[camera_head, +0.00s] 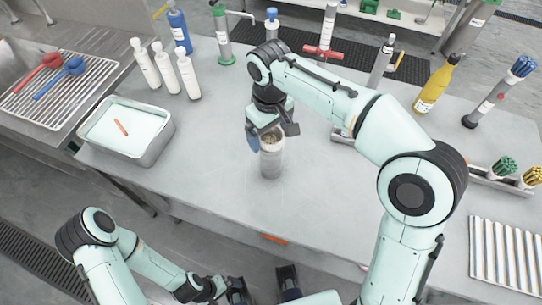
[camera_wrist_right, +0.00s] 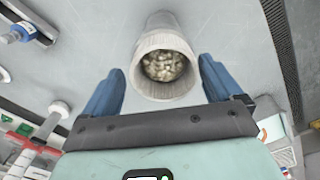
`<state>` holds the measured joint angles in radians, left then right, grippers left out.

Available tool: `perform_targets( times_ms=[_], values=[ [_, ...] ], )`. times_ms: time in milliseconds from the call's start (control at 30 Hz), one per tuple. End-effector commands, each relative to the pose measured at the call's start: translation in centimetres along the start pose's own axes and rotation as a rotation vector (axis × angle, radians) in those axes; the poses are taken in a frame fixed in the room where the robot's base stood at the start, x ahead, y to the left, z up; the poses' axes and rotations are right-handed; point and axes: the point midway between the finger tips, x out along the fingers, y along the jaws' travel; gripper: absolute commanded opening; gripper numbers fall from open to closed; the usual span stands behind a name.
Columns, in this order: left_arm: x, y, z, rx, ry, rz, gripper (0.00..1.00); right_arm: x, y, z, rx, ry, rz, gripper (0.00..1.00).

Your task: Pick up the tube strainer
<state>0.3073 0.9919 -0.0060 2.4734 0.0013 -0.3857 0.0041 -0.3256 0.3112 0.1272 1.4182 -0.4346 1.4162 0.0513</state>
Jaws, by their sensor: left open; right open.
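A pale grey ribbed tube (camera_head: 271,163), which I take to be the tube strainer, stands upright on the grey table in the head view. In the right wrist view the tube (camera_wrist_right: 165,88) shows its round open mouth, with pale lumps inside. My right gripper (camera_head: 271,134) is at the tube's top; in the right wrist view its two blue fingers (camera_wrist_right: 161,66) are spread on either side of the rim, with a gap on each side. My left gripper (camera_head: 262,288) is open and empty at the bottom of the head view, in front of the table.
A metal tray of whitish liquid (camera_head: 150,151) stands at the left, with several white bottles (camera_head: 166,67) behind it. A blue bottle (camera_head: 179,32) and a yellow bottle (camera_head: 437,84) stand further back. The table in front of the tube is mostly clear.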

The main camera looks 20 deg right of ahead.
Motion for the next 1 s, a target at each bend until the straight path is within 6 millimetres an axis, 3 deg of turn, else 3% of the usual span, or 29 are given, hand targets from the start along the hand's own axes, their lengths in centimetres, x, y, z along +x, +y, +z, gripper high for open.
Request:
perform_targets(
  times_ms=[300, 600, 733, 800, 1000],
  values=[
    [1.1, -0.4, 0.0, -0.001, -0.003, -0.001, 1.00, 4.4, -0.6, 0.8, 0.001, -0.002, 0.000, 0.92],
    [1.1, -0.4, 0.0, -0.001, -0.003, -0.001, 1.00, 4.7, -0.6, 0.7, 0.001, 0.000, 0.000, 0.92],
    [1.1, -0.4, 0.0, -0.001, -0.003, -0.001, 1.00, 4.7, -0.6, 0.7, 0.001, 0.000, 0.000, 0.50],
    [1.1, -0.4, 0.0, -0.001, -0.003, -0.001, 1.00, 4.7, -0.6, 0.7, 0.001, 0.000, 0.000, 0.34],
    [1.1, -0.4, 0.0, -0.001, -0.003, -0.001, 1.00, 4.6, -0.6, 0.7, 0.001, 0.001, 0.000, 0.34]
  ],
)
